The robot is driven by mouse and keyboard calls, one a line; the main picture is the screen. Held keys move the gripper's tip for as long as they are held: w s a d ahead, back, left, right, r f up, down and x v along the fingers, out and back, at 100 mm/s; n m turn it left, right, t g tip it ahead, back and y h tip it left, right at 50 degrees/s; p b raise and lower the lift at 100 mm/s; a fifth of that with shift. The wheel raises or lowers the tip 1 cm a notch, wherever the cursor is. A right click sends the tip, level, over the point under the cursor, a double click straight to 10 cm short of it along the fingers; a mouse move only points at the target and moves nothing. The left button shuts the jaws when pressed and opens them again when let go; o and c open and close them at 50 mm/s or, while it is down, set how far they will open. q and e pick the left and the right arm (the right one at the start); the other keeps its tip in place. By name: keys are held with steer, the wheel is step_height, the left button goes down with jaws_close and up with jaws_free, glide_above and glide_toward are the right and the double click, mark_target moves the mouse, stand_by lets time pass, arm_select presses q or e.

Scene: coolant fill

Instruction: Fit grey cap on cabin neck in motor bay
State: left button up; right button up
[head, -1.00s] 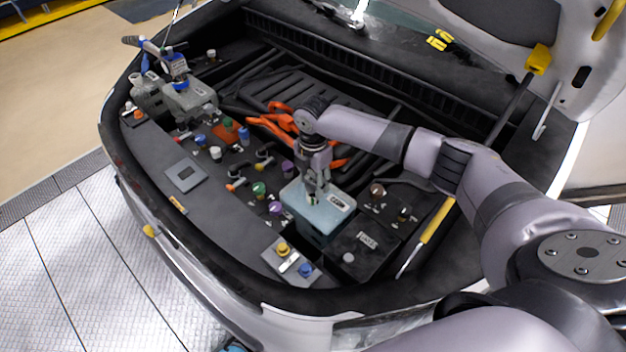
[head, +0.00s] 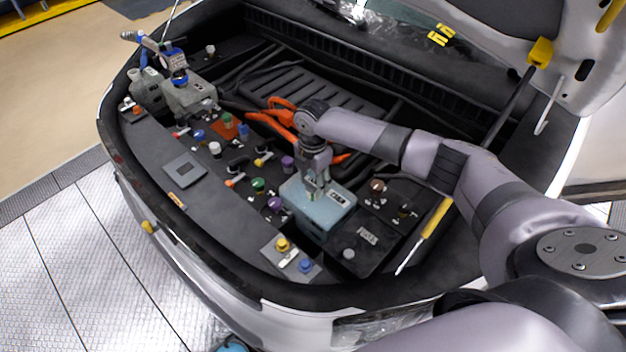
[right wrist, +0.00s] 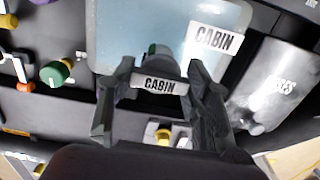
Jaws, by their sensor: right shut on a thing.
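The pale blue cabin tank (head: 335,212) stands in the front part of the motor bay, and its CABIN label shows in the right wrist view (right wrist: 215,38). My right gripper (head: 318,190) points down over the tank's top. In the right wrist view my right gripper (right wrist: 160,80) is shut on the grey cap (right wrist: 158,68), which carries a tag reading CABIN (right wrist: 160,86). A bit of green shows just behind the cap. The cabin neck is hidden behind the cap and fingers, so I cannot tell whether the cap touches it. My left gripper is not in view.
The black FUSES box (head: 358,245) stands right beside the tank. Several coloured caps, such as a green one (head: 258,185), lie to its left. A yellow-handled screwdriver (head: 435,220) lies at the right. Orange cables (head: 283,118) run behind. The raised hood (head: 575,60) is at upper right.

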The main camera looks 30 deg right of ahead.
mark_target(313, 181)
steer(key=shift+f, duration=0.25)
steer(key=o, duration=1.2)
steer(key=shift+r, duration=0.1)
step_height(313, 181, up, 12)
steer(key=shift+f, duration=0.1)
